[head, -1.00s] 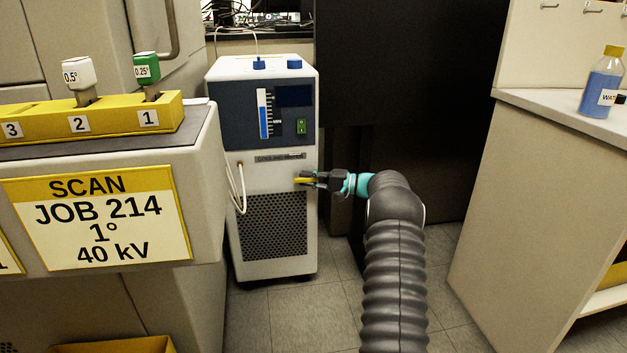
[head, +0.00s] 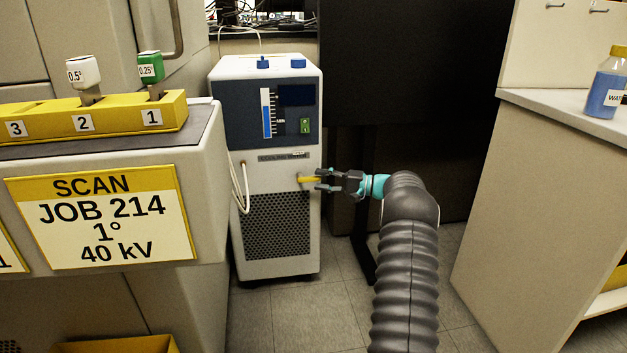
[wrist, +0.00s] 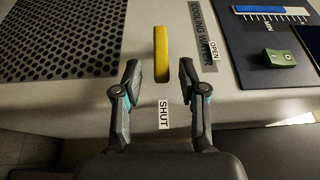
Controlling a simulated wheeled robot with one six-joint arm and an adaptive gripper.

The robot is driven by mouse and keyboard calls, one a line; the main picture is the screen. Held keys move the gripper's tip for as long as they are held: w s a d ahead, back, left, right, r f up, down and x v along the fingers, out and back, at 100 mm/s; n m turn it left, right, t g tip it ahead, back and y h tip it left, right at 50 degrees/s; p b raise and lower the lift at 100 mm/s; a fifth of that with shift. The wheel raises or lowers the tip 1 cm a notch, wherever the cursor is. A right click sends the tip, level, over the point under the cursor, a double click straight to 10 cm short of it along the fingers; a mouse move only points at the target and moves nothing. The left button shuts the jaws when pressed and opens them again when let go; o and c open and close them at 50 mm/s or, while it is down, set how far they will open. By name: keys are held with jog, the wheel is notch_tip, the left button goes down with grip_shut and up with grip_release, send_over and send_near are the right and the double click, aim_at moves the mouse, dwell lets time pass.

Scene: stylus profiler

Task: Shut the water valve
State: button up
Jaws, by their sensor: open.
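The water valve's yellow handle (head: 308,180) is on the front of the white cooling unit, under the "COOLING WATER" label. It lies level, its free end pointing right. In the wrist view the yellow handle (wrist: 162,55) lines up with the "SHUT" label (wrist: 163,115), while the "OPEN" label (wrist: 213,53) is off to its side. My gripper (head: 318,180) is open at the handle's free end. In the wrist view its fingers (wrist: 159,66) stand on either side of that end with gaps, holding nothing. The handle's pivot is not clear.
The cooling unit (head: 266,240) stands on the tiled floor with a blue level gauge and a green switch (head: 305,125). A white hose (head: 238,190) hangs at its left. A grey cabinet (head: 210,230) is close on the left, a bench (head: 545,190) on the right.

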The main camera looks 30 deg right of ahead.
jog(key=v, duration=0.8)
